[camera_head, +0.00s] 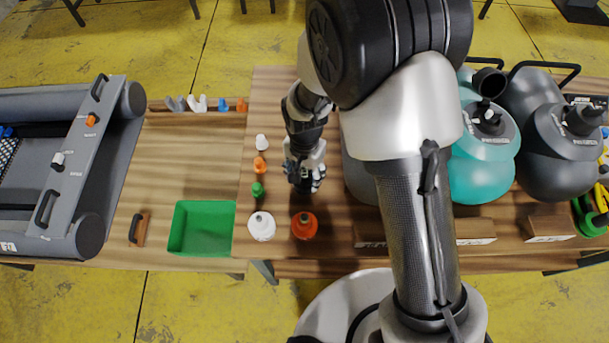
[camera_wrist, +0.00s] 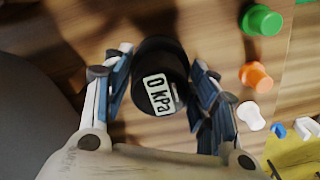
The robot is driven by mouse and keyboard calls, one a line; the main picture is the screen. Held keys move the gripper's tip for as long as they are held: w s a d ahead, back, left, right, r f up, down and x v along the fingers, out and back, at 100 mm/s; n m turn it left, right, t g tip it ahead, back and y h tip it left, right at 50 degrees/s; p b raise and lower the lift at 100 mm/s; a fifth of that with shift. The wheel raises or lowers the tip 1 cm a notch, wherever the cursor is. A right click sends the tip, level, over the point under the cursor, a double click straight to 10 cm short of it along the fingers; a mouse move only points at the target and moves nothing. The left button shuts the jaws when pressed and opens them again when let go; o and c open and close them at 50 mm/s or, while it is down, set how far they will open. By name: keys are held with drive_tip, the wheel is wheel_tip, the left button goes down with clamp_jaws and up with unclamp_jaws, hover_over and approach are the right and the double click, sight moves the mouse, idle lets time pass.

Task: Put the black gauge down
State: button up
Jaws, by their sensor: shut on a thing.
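The black gauge (camera_wrist: 157,65) is between the fingers of my gripper (camera_wrist: 160,95) in the wrist view. It is dark and round, with a pale label reading "0 kPa". My gripper is shut on it. In the head view my gripper (camera_head: 305,180) is over the wooden table (camera_head: 200,150), right of a column of small caps. The gauge cannot be made out clearly there, as the gripper and arm cover it. I cannot tell whether the gauge touches the table.
A white (camera_head: 262,142), an orange (camera_head: 260,167) and a green cap (camera_head: 257,190) stand left of my gripper. White (camera_head: 262,226) and orange-red (camera_head: 304,226) round pieces stand in front. A green tray (camera_head: 174,228) is further left. Teal (camera_head: 482,160) and dark grey pumps stand right.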

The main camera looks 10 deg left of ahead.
drive_tip(key=shift+f, duration=0.55)
drive_tip(key=shift+f, duration=0.15)
drive_tip(key=o, duration=1.4)
drive_tip(key=shift+c, duration=0.2)
